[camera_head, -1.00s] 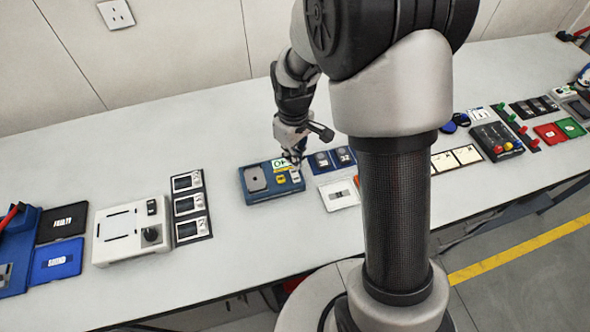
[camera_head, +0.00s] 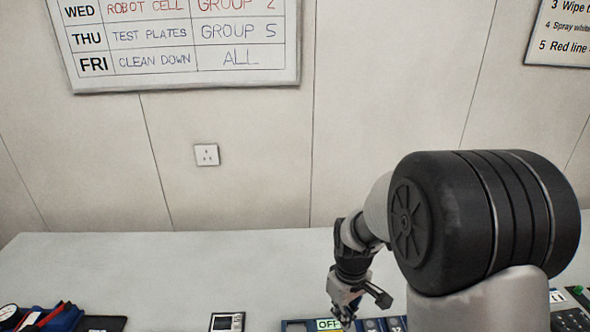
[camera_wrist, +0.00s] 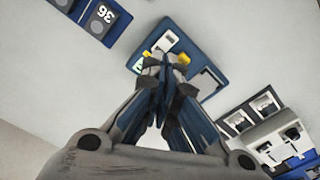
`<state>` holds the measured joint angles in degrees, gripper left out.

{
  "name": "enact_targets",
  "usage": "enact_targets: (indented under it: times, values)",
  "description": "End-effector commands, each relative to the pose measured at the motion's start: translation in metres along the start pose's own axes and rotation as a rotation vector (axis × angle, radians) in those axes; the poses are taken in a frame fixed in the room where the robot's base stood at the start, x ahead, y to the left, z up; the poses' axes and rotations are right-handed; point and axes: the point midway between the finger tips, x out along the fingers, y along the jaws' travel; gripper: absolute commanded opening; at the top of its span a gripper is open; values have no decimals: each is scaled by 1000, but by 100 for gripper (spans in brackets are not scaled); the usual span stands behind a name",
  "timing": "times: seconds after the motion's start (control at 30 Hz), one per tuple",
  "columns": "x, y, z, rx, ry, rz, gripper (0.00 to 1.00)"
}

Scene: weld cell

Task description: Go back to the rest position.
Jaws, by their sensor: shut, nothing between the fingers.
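My gripper (camera_head: 343,314) hangs over the white bench near the bottom of the head view, with my arm bent down to it from the right. In the wrist view the gripper (camera_wrist: 166,68) is shut, its fingers together and nothing between them. It is over the blue tray (camera_wrist: 217,49) with white and yellow pieces on it, and the fingers hide the tray's middle. Only the tray's far edge and its green OFF label (camera_head: 328,324) show in the head view. I cannot tell how high the fingertips are above the tray.
Blue numbered plates (camera_wrist: 97,22) lie beside the tray. A panel of small meters (camera_wrist: 250,113) and a white device (camera_wrist: 284,143) lie on its other side. Dark and red items (camera_head: 50,318) sit at the bench's left. The wall carries a schedule board (camera_head: 180,45) and a socket (camera_head: 206,155).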

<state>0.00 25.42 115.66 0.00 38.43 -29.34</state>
Motion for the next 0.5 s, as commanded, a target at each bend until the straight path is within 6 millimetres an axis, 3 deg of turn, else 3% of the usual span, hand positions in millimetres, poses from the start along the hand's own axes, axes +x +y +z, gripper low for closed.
enact_targets:
  times: [0.17,0.3,0.5]
  values:
    - [-58,-9,17,74,63,33,0]
    - [-111,-25,46,165,129,60,0]
    - [-164,-53,96,293,224,87,0]
